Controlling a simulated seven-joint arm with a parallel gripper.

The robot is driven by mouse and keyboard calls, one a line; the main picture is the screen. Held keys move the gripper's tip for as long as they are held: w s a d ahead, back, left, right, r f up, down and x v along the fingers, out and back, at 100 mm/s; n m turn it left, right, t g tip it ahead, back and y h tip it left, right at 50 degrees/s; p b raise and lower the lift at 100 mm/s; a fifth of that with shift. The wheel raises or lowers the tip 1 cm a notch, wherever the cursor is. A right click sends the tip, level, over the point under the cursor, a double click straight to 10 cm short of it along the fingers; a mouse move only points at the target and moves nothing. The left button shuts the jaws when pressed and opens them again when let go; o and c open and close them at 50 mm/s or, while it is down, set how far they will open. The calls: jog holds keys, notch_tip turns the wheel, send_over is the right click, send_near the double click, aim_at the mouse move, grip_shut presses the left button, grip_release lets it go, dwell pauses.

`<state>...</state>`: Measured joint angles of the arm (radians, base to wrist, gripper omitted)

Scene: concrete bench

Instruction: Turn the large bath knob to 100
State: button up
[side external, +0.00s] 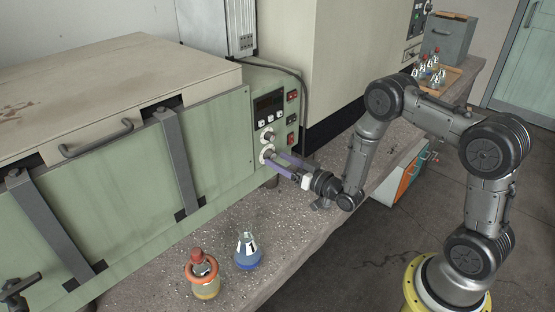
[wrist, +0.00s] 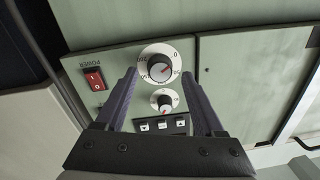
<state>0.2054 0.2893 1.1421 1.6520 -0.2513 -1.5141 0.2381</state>
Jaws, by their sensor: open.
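The large bath knob (wrist: 160,67) is a dark knob with a red pointer mark on a white numbered dial. Its exact reading is too small to tell. In the side view the large knob (side external: 267,153) is the lower of two knobs on the green bath's panel, partly hidden by a finger. My gripper (wrist: 159,74) is open, with its purple-grey fingers spread to either side of the large knob. In the side view my gripper (side external: 274,158) reaches the panel from the right. I cannot tell whether the fingers touch the dial.
A smaller knob (wrist: 164,101) sits close to the large one, between the fingers in the wrist view. A red power switch (wrist: 94,80) is nearby. A red-capped flask (side external: 205,278) and a blue flask (side external: 247,252) stand on the bench (side external: 300,212).

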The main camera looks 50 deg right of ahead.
jog(key=shift+w, duration=0.75)
grip_shut()
